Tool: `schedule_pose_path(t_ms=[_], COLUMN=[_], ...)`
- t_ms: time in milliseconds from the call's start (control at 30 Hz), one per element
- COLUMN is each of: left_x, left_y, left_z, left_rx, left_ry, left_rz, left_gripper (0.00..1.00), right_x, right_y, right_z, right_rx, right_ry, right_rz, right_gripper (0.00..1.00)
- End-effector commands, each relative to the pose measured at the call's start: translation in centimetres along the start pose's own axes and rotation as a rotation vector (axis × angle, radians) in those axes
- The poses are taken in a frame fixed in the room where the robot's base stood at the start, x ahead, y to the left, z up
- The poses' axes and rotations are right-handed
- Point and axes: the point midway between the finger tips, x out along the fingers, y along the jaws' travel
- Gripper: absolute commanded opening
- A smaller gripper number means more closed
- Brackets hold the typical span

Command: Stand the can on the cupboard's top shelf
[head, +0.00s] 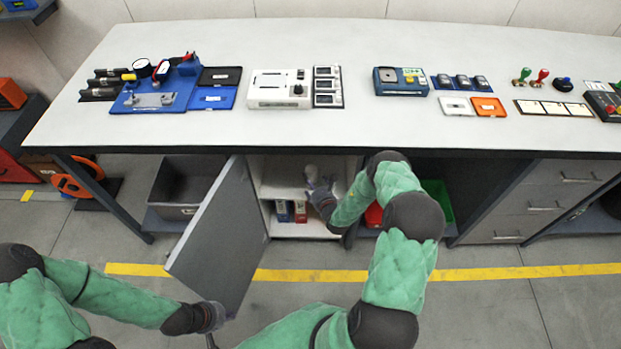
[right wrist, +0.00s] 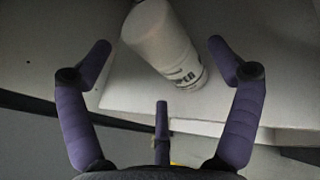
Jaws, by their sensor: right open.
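The can (right wrist: 165,45) is white with dark lettering. In the right wrist view it stands on the pale shelf board (right wrist: 125,92), seen between and beyond my fingers with gaps on both sides. In the head view the can (head: 311,172) shows small on the top shelf of the open cupboard (head: 281,176). My right gripper (head: 322,188) is at the cupboard's mouth, in front of the can, with its fingers spread and empty. My left gripper (head: 212,316) is by the lower outer edge of the open cupboard door (head: 222,240); its fingers are too small to read.
Red and blue boxes (head: 284,211) stand on the cupboard's lower shelf. A grey bin (head: 178,212) is left of the door. The bench top (head: 300,130) above carries instruments, trays and stamps. Drawers (head: 545,205) are at right. A yellow line (head: 500,272) crosses the open floor.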

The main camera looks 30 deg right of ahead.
Motion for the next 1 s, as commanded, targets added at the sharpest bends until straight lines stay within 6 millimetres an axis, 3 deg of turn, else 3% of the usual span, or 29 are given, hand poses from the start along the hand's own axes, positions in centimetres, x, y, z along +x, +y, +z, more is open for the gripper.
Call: schedule_pose_path(t_ms=[100, 300, 533, 633, 733, 833, 1000], left_x=[-1.4, -2.7, -3.4, -3.4, -3.4, -3.4, -3.4], left_y=[0.5, 1.0, 1.2, 1.2, 1.2, 1.2, 1.2], left_z=[0.0, 0.1, 0.1, 0.1, 0.1, 0.1, 0.1], left_rx=[0.000, 0.000, 0.000, 0.000, 0.000, 0.000, 0.000], left_ry=[0.001, 0.001, 0.000, 0.000, 0.000, 0.000, 0.000], left_rz=[0.000, 0.000, 0.000, 0.000, 0.000, 0.000, 0.000], left_gripper=[0.00, 0.00, 0.00, 0.00, 0.00, 0.00, 0.00], right_x=[-2.8, -6.5, -8.8, -9.1, -9.2, -10.3, -15.9], right_y=[-0.1, -0.1, -0.1, 0.9, 4.3, 10.0, 19.7], right_z=[0.4, 0.3, 0.1, 0.1, 0.0, -0.3, -1.7], right_rx=[0.002, 0.003, 0.002, -0.001, -0.013, -0.048, -0.187], right_ry=[0.003, 0.001, 0.001, 0.007, 0.036, 0.090, 0.207], right_rz=[-0.003, -0.003, -0.002, 0.034, 0.158, 0.377, 0.812], right_gripper=[0.90, 0.90, 0.90, 0.90, 0.90, 0.90, 0.90])
